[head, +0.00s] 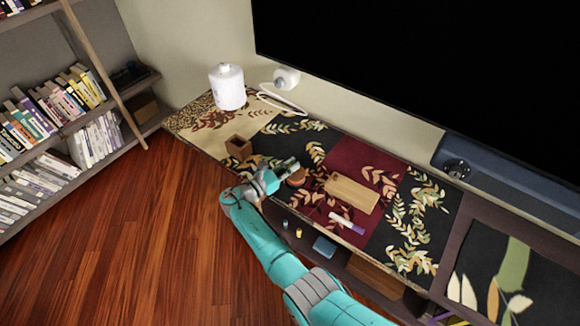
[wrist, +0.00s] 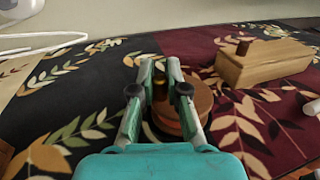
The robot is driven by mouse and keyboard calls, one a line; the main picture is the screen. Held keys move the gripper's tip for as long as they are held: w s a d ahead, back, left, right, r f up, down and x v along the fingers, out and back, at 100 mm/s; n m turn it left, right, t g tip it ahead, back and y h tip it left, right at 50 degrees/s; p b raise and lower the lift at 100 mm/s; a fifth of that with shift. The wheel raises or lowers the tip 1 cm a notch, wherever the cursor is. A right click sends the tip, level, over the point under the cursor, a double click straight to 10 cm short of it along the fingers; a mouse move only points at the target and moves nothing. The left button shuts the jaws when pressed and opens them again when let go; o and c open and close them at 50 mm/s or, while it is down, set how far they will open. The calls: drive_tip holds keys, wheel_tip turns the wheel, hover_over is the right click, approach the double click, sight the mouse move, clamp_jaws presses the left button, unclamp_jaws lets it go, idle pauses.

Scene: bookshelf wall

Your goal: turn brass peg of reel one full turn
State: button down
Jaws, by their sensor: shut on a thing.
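The reel (wrist: 201,97) is a round wooden spool lying flat on the dark patterned runner, beside its dark red section. It also shows in the head view (head: 298,177), partly hidden by my gripper. The brass peg (wrist: 159,88) stands up from the reel near its left side in the wrist view. My gripper (wrist: 160,68) has its two fingers on either side of the peg and is shut on it. In the head view my gripper (head: 289,168) reaches the reel from the left. The fingers hide part of the reel's top.
A wooden block with a brown knob (wrist: 265,65) lies right of the reel. A white and purple marker (head: 347,223) lies near the front edge. A small open wooden box (head: 238,148), a white canister (head: 228,88) and a white device with a cable (head: 287,78) are farther left and back.

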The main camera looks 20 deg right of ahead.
drive_tip(key=shift+d+m+g, duration=0.1)
drive_tip(key=shift+m+g, duration=0.3)
drive_tip(key=shift+g, duration=0.2)
drive_tip(key=c, duration=1.2)
unclamp_jaws()
drive_tip(key=shift+o, duration=0.2)
drive_tip(key=v, duration=1.2)
drive_tip(key=shift+f, duration=0.25)
